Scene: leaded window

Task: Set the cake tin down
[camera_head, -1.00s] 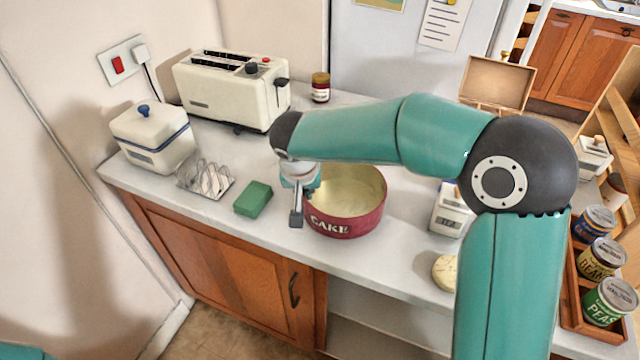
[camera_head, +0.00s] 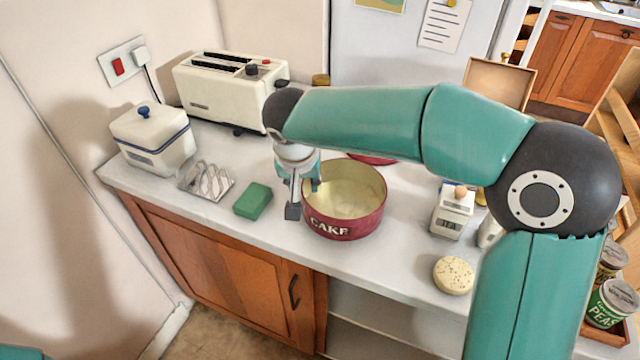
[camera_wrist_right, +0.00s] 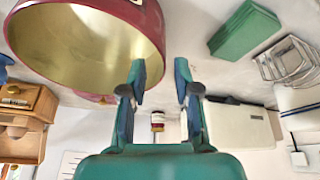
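The cake tin (camera_head: 345,226) is round, dark red outside and cream inside, with CAKE lettered on its front. It stands upright and open on the pale worktop (camera_head: 400,260), and its inside looks empty. My right gripper (camera_head: 303,198) is at the tin's left side, close to the rim. My left gripper is out of view.
A green block (camera_head: 253,201), a wire rack (camera_head: 207,182), a white bin (camera_head: 152,140) and a toaster (camera_head: 230,92) are to the left. A red round thing (camera_head: 372,159) shows behind the tin. A speckled round item (camera_head: 453,275) and a white timer-like box (camera_head: 452,212) are right.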

